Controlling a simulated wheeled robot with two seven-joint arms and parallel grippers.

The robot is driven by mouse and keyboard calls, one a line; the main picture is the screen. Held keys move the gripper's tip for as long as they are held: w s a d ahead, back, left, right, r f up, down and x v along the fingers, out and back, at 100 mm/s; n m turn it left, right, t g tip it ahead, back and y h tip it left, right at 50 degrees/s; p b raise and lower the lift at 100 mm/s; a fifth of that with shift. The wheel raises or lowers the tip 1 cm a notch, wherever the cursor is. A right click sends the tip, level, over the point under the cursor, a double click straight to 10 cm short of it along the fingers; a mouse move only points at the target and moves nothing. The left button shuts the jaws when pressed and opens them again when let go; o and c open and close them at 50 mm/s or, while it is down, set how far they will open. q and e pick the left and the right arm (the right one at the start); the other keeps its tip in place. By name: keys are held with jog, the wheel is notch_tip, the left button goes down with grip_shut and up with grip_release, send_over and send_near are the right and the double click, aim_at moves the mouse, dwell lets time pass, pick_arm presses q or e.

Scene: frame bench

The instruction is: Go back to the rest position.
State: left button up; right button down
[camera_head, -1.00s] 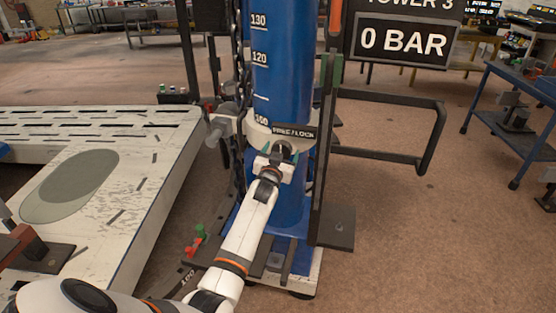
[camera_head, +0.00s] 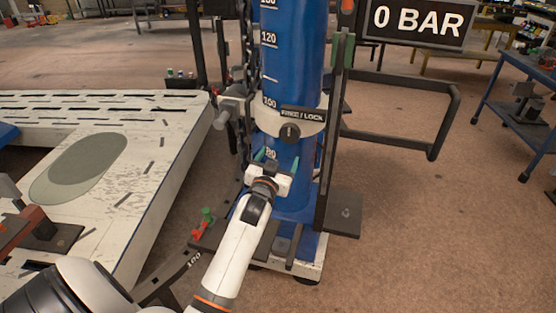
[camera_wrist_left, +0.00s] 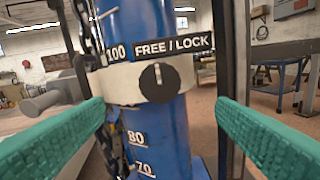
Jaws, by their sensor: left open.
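My left gripper (camera_head: 271,161) is open and empty in front of the blue tower column (camera_head: 291,50), a little below the white collar (camera_head: 312,127). The collar carries a dark round knob (camera_head: 290,133) under a FREE / LOCK label (camera_head: 303,114). In the left wrist view the green fingers (camera_wrist_left: 160,125) stand wide apart, with the knob (camera_wrist_left: 160,82) between and above them, not touched. The knob's white mark points roughly upward in that view. My right gripper is not in view.
A white slotted bench (camera_head: 150,205) stands at the left with a red-brown clamp (camera_head: 22,225) on it. A black handle frame (camera_head: 445,120) juts right from the tower. A 0 BAR display (camera_head: 417,22) hangs above. A blue cart (camera_head: 520,100) stands at the right. Floor between is open.

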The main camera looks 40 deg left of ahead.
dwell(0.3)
pick_arm(q)
jog(key=s+d+f+m+g+h, duration=0.1)
jog(key=s+d+f+g+h, duration=0.2)
jog(key=f, duration=0.9)
jog(key=s+d+f+m+g, duration=0.15)
jog(key=s+d+f, duration=0.3)
jog(key=f, duration=0.75)
jog(key=s+d+f+g+h, duration=0.25)
jog(key=s+f, duration=0.25)
jog(key=f, duration=0.7)
jog(key=s+d+f+g, duration=0.4)
jog(key=s+f, duration=0.9)
jog(key=s, duration=0.1)
jog(key=s+f+m+g, duration=0.1)
jog(key=s+f, duration=0.3)
jog(key=s, duration=0.8)
jog(key=s+d+f+m+g, duration=0.1)
jog(key=s+f+g, duration=0.2)
jog(key=s, duration=0.8)
jog(key=shift+s+d+f+g+h, duration=0.15)
jog(key=shift+s+f+g+h, duration=0.2)
jog(key=shift+g, duration=0.15)
